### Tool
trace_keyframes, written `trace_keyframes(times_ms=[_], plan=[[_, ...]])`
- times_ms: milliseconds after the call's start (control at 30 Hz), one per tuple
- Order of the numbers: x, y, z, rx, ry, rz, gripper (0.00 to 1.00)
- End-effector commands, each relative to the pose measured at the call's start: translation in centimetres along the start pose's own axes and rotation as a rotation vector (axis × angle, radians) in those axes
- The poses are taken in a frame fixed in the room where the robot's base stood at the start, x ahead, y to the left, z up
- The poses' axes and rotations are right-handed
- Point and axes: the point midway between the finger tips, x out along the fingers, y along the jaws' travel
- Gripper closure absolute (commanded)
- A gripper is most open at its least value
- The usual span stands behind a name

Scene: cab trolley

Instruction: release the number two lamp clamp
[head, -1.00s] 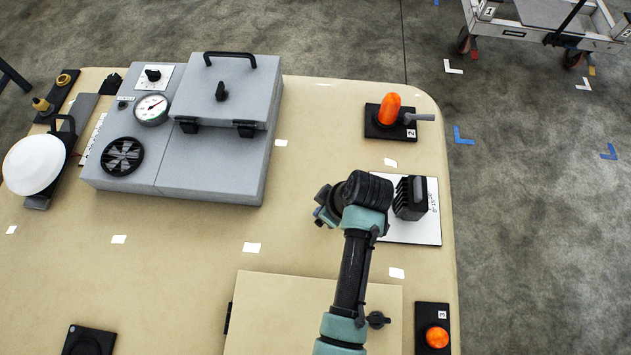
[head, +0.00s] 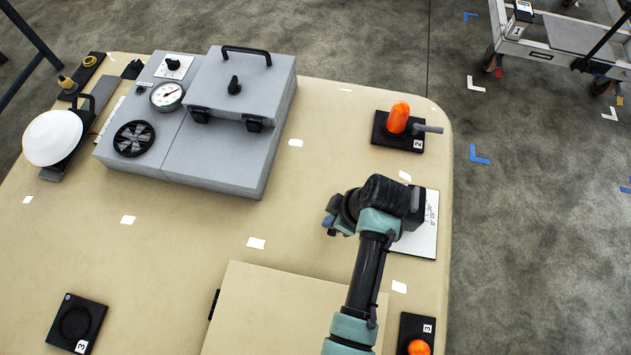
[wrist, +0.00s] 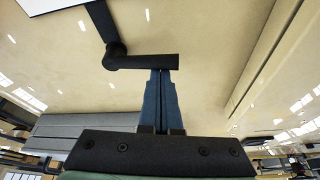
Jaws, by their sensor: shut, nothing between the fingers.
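The number two lamp (head: 398,118) is an orange dome on a black square base (head: 382,131) at the board's far right corner. A grey clamp lever (head: 429,129) sticks out to its right, beside the label 2. My gripper (head: 333,222) is nearer and left of this lamp, clearly apart from it. In the wrist view the blue fingers (wrist: 160,76) are together, with nothing between them. A black angled bar (wrist: 140,61) shows right by the fingertips; I cannot tell whether they touch. The lamp and lever are not recognisable in the wrist view.
A white scale plate (head: 425,240) lies right of my wrist, partly hidden by it. A grey box (head: 225,115) with a gauge stands to the left. Another orange lamp (head: 419,347), labelled 3, is at the bottom. Bare board lies between the grey box and the number two lamp.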

Motion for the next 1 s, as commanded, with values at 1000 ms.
trace_keyframes(times_ms=[1000], plan=[[-5.0,0.4,-3.5,0.006,0.001,0.010,1.00]])
